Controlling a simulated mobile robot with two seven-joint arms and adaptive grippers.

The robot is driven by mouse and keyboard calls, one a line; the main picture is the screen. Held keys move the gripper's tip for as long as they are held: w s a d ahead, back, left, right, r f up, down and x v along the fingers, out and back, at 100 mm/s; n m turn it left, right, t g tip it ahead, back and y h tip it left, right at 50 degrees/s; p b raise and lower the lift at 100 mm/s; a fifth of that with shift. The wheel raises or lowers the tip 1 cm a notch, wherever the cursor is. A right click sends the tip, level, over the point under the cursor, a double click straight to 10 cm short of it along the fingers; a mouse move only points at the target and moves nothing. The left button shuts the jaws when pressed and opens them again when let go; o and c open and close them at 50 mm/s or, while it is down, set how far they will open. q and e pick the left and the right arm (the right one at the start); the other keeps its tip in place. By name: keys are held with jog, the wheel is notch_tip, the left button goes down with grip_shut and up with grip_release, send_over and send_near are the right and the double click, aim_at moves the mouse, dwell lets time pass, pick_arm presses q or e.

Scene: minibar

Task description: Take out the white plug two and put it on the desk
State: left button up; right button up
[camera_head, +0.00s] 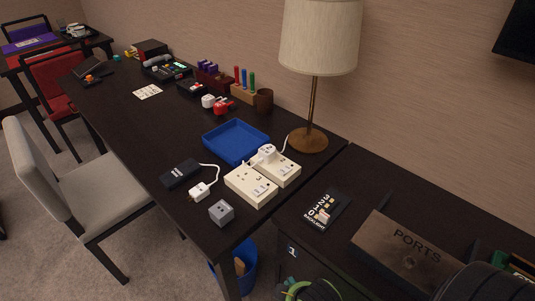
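Two cream socket boards stand side by side on the dark desk (150,150): a front board (250,186) and a back board (284,170). A white plug (267,151) sits at the top of the back board and appears to be in its socket; a white cord runs from it toward the lamp. Another white plug (199,191) lies on the desk, its cord leading to a black adapter box (181,173). I cannot read a number on either plug.
A blue tray (236,141) lies behind the boards and a lamp (307,141) stands to their right. A grey cube (221,212) is near the front edge. A lower-right surface holds a PORTS box (408,250). The desk's left-centre is mostly bare.

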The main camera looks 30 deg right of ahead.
jog(key=s+f+g, duration=0.1)
jog(key=s+f, duration=0.3)
jog(key=f, duration=0.7)
jog(key=s+f+g, duration=0.1)
jog(key=s+f, duration=0.3)
jog(key=f, duration=0.6)
jog(key=s+d+f+g, duration=0.1)
jog(key=s+d+f, duration=0.2)
jog(key=s+f, duration=0.6)
jog(key=s, duration=0.4)
jog(key=shift+f, duration=0.25)
jog(key=c, duration=0.8)
jog(key=shift+s, duration=0.2)
